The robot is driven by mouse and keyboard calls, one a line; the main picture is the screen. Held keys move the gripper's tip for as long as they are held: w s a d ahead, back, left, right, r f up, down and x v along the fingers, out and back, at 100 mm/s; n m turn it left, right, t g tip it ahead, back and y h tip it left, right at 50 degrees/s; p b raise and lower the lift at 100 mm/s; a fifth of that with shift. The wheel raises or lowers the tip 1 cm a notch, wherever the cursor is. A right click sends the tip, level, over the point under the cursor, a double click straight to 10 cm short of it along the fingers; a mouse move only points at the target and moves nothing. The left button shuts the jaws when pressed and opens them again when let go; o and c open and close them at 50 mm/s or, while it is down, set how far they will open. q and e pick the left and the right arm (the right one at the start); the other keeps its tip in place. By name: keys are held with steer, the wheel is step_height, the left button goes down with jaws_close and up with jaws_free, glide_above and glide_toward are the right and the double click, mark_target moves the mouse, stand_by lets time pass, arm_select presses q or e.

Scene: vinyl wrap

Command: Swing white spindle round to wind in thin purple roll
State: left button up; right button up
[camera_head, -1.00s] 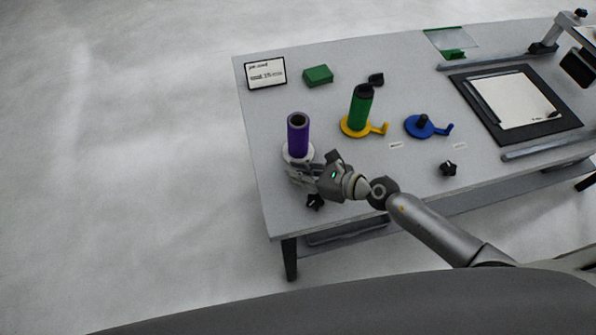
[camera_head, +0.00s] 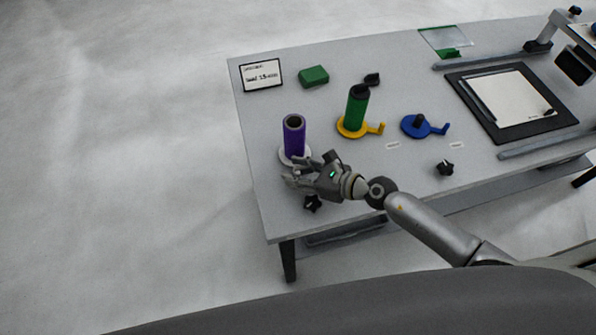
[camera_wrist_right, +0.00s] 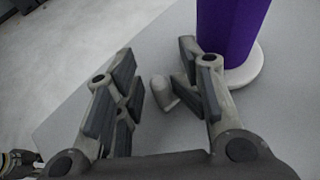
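The purple roll (camera_head: 294,138) stands upright on the white spindle (camera_head: 283,157) near the table's left edge. In the right wrist view the purple roll (camera_wrist_right: 230,28) rises from the white spindle's round base (camera_wrist_right: 246,72), beyond the right-hand finger. My right gripper (camera_head: 299,172) is just in front of the spindle, low over the table. In the right wrist view my right gripper (camera_wrist_right: 157,72) has its fingers apart. A pale rounded peg (camera_wrist_right: 163,92), apparently the spindle's handle, shows between them, nearer the right-hand finger. Whether it touches is unclear.
A green roll on a yellow spindle (camera_head: 373,129) and a blue spindle (camera_head: 416,128) stand to the right. A black knob (camera_head: 312,204) lies close below my right gripper. A sign (camera_head: 262,76) and green block (camera_head: 314,76) stand behind.

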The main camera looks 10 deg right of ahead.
steer(key=shift+s+f, duration=0.3)
steer(key=shift+s+d+r, duration=0.1)
steer(key=shift+s+d, duration=0.05)
steer(key=shift+d, duration=0.1)
steer(key=v, duration=1)
steer(key=shift+d+r, duration=0.1)
steer(key=shift+r, duration=0.3)
steer(key=shift+s+d+r, duration=0.1)
steer(key=shift+d+r, duration=0.1)
steer(key=shift+d, duration=0.1)
steer(key=shift+c, duration=0.3)
